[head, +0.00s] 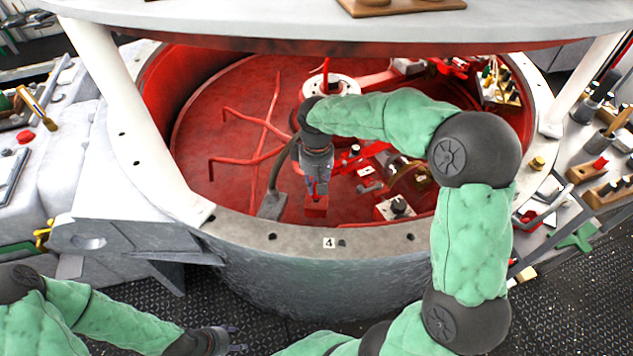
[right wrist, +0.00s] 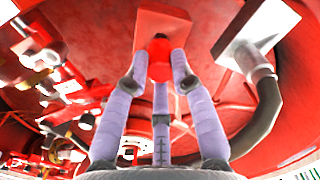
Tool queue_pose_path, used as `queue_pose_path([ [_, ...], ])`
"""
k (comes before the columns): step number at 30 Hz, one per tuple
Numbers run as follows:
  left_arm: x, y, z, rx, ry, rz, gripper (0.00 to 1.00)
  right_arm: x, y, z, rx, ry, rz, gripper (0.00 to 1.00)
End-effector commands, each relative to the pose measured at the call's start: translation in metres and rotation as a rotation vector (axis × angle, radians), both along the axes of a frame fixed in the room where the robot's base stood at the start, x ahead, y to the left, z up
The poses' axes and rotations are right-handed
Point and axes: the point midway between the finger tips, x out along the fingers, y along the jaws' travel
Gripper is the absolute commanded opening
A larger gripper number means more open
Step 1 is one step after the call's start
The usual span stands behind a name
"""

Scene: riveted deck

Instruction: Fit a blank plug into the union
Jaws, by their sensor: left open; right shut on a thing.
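My right gripper (head: 318,188) reaches down into the red round well, fingers pointing at a red block (head: 316,208) on its floor. In the right wrist view, its three lilac fingers (right wrist: 158,62) are closed around a small red rounded piece (right wrist: 158,50), which looks like the blank plug. That piece lies in front of the red block (right wrist: 172,22); I cannot tell if they touch. I cannot identify the union for certain. My left gripper (head: 230,340) is open and empty, low in front of the well, over the deck.
The well's grey rim (head: 290,238) bears a "4" label. A grey block (head: 272,206) with a dark hose stands left of the red block. Red pipes (head: 250,158) lie further left; fittings (head: 397,208) crowd the right.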

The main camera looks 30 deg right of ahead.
Motion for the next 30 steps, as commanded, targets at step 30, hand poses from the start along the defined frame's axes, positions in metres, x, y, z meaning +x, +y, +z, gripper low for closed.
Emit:
queue_pose_path([
  [30,0.000,0.000,-0.008,0.000,0.000,0.000,0.57,0.000,0.000,-0.017,0.000,0.000,0.000,0.00],
])
